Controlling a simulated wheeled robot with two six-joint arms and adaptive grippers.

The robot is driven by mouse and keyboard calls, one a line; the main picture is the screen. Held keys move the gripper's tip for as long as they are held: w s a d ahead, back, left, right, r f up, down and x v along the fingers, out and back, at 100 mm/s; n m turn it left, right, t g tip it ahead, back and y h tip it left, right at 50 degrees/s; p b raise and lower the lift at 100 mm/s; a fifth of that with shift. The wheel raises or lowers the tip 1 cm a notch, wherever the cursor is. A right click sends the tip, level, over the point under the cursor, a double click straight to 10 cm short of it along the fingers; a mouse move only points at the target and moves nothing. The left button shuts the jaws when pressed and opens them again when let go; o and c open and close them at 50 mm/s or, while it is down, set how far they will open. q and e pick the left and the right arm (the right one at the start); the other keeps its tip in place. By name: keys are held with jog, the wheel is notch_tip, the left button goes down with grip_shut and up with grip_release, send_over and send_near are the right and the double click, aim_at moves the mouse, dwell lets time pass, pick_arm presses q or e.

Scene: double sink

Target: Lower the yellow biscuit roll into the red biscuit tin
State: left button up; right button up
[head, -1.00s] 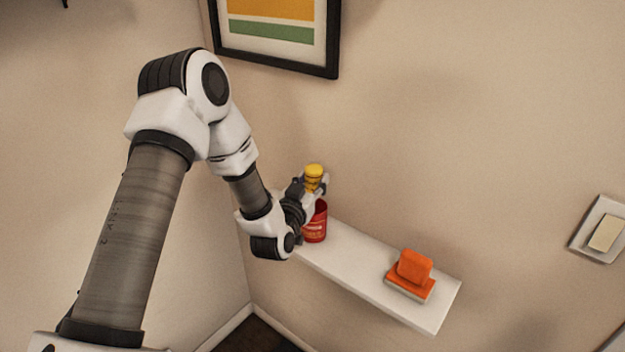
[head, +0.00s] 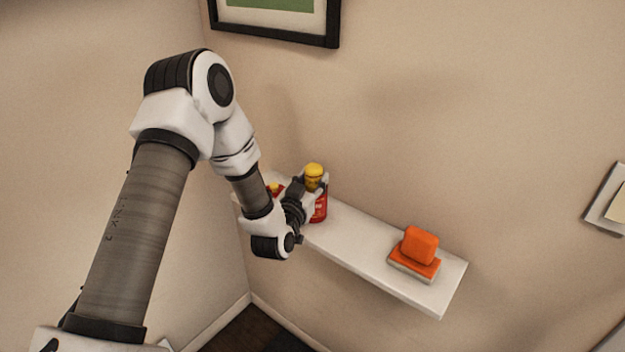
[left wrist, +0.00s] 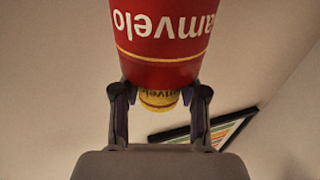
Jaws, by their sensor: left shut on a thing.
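The yellow biscuit roll (head: 314,171) is upright in the grip of my left gripper (head: 309,185), at the left part of a white shelf. The red biscuit tin (head: 320,208) stands on the shelf directly below the roll, its rim mostly hidden by the gripper in the head view. In the left wrist view, which is upside down, the tin (left wrist: 160,35) fills the top. The roll (left wrist: 158,98) shows past its rim between the fingertips of the left gripper (left wrist: 159,97). The roll's lower end is hidden by the tin; I cannot tell how deep it sits. My right gripper is out of view.
The white shelf (head: 372,258) runs along the wall. An orange block on a base (head: 419,250) stands at its right end. Another red and yellow item (head: 273,189) is partly hidden behind my left arm. The shelf's middle is clear.

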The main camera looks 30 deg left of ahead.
pick_arm(q)
jog(key=o, duration=1.3)
jog(key=v, duration=1.2)
jog(key=shift+r, duration=0.1)
